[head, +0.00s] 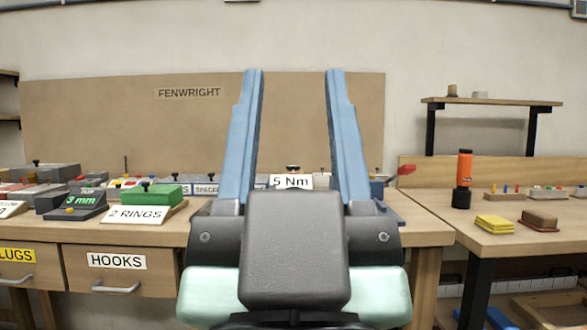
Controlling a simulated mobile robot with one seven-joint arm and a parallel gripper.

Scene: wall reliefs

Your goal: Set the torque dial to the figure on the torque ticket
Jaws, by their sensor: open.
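My gripper (295,76) is raised in the middle of the head view. Its two long blue fingers point up and stand wide apart, with nothing between them nearby. A white card reading "5 Nm" (291,182) stands on the workbench and shows in the gap between the fingers. It looks like the torque ticket. A small dark knob-like top (293,168) shows just above the card. I cannot tell whether it belongs to the torque dial. No dial face or pointer can be made out, and my gripper hides part of the bench.
The wooden workbench (420,232) carries a "2 RINGS" card (136,214), a green block (153,195) and a dark "3 mm" device (77,204). At right, a side bench (500,240) holds an orange-black cylinder (463,180) and yellow pads (495,223). A "FENWRIGHT" board (120,120) stands behind.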

